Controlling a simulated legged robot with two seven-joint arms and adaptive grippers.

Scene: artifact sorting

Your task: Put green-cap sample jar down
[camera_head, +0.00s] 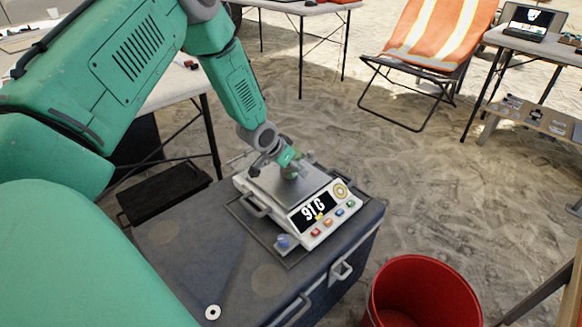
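My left arm comes in from the left and reaches down to a weighing scale (318,212). My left gripper (284,163) is at the scale's metal plate. A small jar (290,173) stands on or just above the plate, at my fingertips. Some green shows at its top, but the cap is hard to tell apart from my green gripper parts. The fingers are too small and overlapped to show whether they grip the jar. The scale's display is lit and seems to read 91 G. My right gripper is not in view.
The scale sits on a dark grey case (190,250) with metal latches. A red bucket (420,290) stands at the lower right. A black crate (165,195) is behind the case. An orange deck chair (440,35) and tables stand farther back on sand.

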